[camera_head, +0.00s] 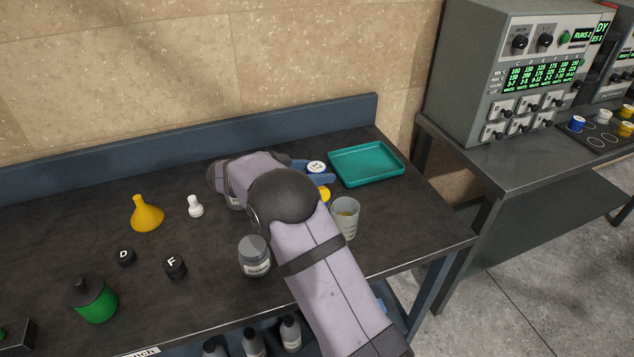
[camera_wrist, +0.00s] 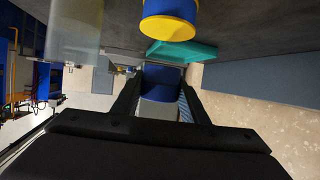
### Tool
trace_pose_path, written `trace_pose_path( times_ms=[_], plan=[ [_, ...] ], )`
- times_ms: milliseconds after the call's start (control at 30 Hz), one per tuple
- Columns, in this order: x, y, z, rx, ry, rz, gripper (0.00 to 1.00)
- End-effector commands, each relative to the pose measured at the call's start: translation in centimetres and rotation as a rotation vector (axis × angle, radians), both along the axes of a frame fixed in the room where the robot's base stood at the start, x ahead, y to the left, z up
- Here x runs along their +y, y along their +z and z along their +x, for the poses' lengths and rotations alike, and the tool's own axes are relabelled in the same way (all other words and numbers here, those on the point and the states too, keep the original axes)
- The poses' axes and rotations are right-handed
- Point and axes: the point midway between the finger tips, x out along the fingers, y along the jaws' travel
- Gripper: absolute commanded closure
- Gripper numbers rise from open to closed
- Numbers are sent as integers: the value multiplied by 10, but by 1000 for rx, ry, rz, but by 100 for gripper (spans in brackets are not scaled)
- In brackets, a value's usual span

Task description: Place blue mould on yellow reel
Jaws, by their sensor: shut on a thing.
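My gripper (camera_head: 316,175) is shut on a blue mould (camera_wrist: 162,78), a small blue piece with a pale grey end. In the head view its white, marked top (camera_head: 317,167) shows between the fingers. The yellow reel (camera_head: 324,193) stands just in front of the gripper, mostly hidden by my arm. In the wrist view the reel (camera_wrist: 170,28) shows a yellow end and a blue band at the top edge, apart from the held mould. The mould's underside and its height above the table are hidden.
A teal tray (camera_head: 366,164) lies behind right. A clear beaker (camera_head: 345,217) stands close to the reel. A grey-lidded jar (camera_head: 254,257), yellow funnel (camera_head: 146,215), white piece (camera_head: 195,206), black weights (camera_head: 174,267) and green bottle (camera_head: 93,300) stand left.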

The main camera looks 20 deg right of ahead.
Motion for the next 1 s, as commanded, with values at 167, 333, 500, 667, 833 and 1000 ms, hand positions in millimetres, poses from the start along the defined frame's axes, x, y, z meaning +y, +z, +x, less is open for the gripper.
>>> trace_pose_path(
  times_ms=[167,333,500,667,833,1000],
  plan=[
    [0,-7,1,-2,1,-2,89],
    [0,-11,1,0,2,-2,89],
    [0,-29,0,2,1,-3,89],
    [0,-43,0,-1,2,-1,89],
    [0,-45,1,-3,1,0,89],
    [0,-46,0,-3,1,0,89]
  ],
)
